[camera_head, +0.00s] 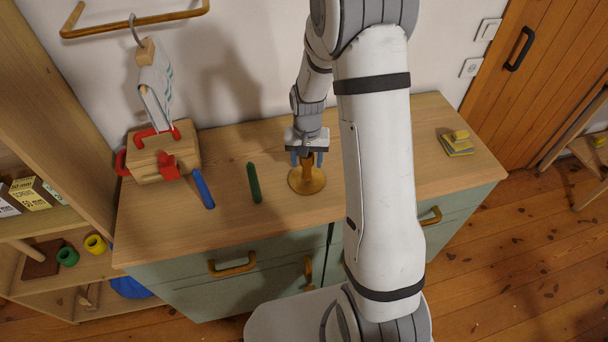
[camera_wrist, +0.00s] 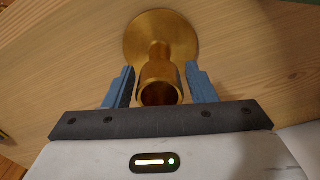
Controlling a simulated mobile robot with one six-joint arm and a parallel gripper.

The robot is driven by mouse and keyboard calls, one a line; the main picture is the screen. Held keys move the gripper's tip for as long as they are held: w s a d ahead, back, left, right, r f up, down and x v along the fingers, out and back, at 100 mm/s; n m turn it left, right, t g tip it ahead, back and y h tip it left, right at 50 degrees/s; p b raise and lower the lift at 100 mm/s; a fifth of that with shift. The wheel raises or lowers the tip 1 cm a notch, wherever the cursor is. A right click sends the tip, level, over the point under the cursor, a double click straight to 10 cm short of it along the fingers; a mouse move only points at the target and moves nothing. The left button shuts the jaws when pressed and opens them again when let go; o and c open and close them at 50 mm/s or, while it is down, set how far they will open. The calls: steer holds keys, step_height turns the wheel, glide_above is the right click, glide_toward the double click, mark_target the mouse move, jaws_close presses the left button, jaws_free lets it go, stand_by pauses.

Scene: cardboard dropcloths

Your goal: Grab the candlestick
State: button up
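The candlestick (camera_head: 307,181) is brass-coloured with a round base and stands upright on the wooden cabinet top. In the wrist view its round base (camera_wrist: 160,35) and its hollow cup (camera_wrist: 160,84) show, with the cup facing the camera. My gripper (camera_head: 308,157) is above the base, pointing down at the candlestick's upper part. In the wrist view my gripper (camera_wrist: 160,88) has its two blue fingers on either side of the cup, with small gaps visible on both sides. The fingers are apart and do not appear to be pressing on it.
A green stick (camera_head: 254,183) and a blue stick (camera_head: 203,189) lie left of the candlestick. A wooden block with red parts (camera_head: 148,163) stands further left. A yellow stack (camera_head: 456,144) sits at the right. The wall is close behind.

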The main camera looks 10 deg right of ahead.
jaws_close()
stand_by(0.3)
steer(key=shift+r, duration=0.1)
